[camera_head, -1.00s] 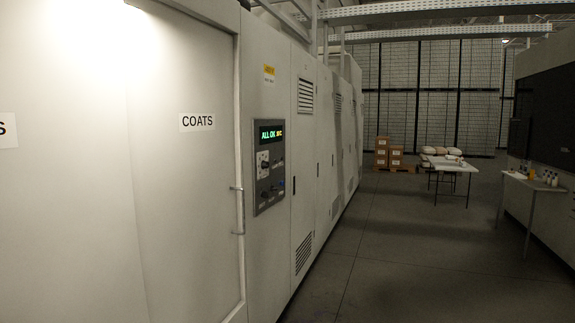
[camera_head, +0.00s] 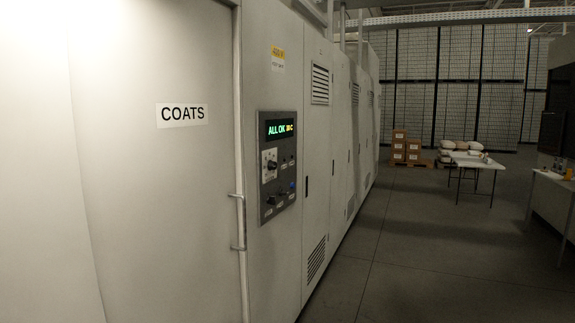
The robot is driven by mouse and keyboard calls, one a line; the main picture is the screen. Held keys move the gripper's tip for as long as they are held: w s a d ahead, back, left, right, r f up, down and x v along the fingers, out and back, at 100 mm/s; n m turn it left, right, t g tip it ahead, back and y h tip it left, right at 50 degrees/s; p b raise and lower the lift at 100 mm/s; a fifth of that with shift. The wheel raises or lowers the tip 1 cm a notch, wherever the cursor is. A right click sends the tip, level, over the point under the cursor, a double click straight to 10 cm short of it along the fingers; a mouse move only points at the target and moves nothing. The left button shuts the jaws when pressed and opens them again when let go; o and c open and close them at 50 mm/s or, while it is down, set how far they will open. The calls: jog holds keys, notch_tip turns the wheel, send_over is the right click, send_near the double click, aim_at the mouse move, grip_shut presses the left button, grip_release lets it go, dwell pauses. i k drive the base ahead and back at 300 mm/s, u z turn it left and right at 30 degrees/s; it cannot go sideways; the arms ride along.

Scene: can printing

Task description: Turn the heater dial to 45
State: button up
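A grey control panel (camera_head: 278,166) is set in the white cabinet wall, just left of the picture's middle. Smaller knobs and switches are lower on the panel. My gripper is not in view.
A cabinet door with a "COATS" sign (camera_head: 182,115) and a vertical handle (camera_head: 239,222) is at left. Open grey floor (camera_head: 410,260) lies to the right. A white table (camera_head: 477,161) and boxes (camera_head: 406,149) stand farther back.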

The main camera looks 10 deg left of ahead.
aim_at(272, 165)
jog(key=u, duration=0.1)
jog(key=i, duration=1.45)
jog(key=u, duration=0.8)
jog(key=i, duration=0.55)
jog(key=u, duration=0.8)
jog(key=i, duration=0.45)
jog(key=u, duration=0.25)
